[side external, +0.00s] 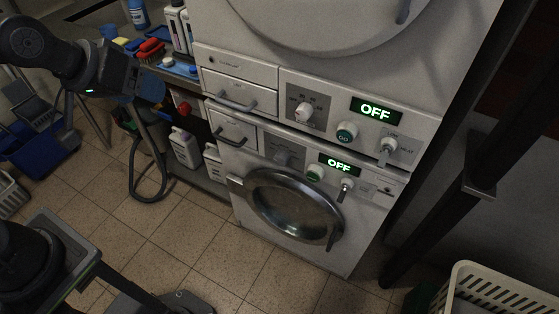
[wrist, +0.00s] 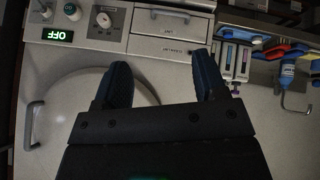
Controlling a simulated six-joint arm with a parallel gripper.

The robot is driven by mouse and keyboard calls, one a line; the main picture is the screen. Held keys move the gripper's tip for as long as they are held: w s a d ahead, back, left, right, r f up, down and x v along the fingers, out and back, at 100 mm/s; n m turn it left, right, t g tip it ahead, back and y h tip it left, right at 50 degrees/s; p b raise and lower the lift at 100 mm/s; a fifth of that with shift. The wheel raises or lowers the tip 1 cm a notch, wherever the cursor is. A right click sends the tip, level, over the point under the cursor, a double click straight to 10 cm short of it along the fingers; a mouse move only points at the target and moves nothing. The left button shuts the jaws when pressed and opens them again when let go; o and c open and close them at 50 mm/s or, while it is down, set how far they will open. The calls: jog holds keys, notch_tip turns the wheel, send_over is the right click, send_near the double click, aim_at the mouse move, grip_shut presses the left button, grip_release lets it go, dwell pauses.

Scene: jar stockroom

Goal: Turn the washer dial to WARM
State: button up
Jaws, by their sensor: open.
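The lower machine of the stack, with a glass porthole door (side external: 295,205), appears to be the washer. Its panel has a grey dial (side external: 283,157), a green button, a lever knob (side external: 346,187) and a lit display (side external: 340,164) reading OFF. The dial's markings are too small to read. My gripper (wrist: 163,80) is open and empty, its two dark blue fingers apart. In the side view my gripper is left of the machines, away from the dial. The wrist view, upside down, appears to show the upper machine's panel with its dial (wrist: 104,20).
The upper machine has its own dial (side external: 304,113), green GO button (side external: 347,132) and OFF display (side external: 375,111). Drawers with handles (side external: 237,104) lie left of both panels. Bottles and brushes (side external: 151,48) crowd the shelf at left. A dark post stands at right; tiled floor is open in front.

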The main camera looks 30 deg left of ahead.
jog(key=shift+o, duration=0.2)
jog(key=w+d+f+n+t, duration=0.2)
jog(key=w+d+f+n, duration=0.3)
jog(key=w, duration=0.7)
notch_tip(320, 180, down, 2)
jog(key=shift+d+t+h, duration=0.3)
jog(key=shift+d+h, duration=0.1)
jog(key=shift+d, duration=0.55)
jog(key=w+d+f+n+t, duration=0.2)
jog(key=w+d+f+n, duration=0.25)
jog(key=f, duration=0.35)
jog(key=n+t+y, duration=0.2)
jog(key=n+t, duration=0.4)
send_near(279, 162)
jog(key=w, duration=1)
jog(key=shift+w, duration=0.1)
jog(key=shift+d, duration=0.1)
jog(key=shift+c, duration=0.5)
jog(key=c, duration=0.8)
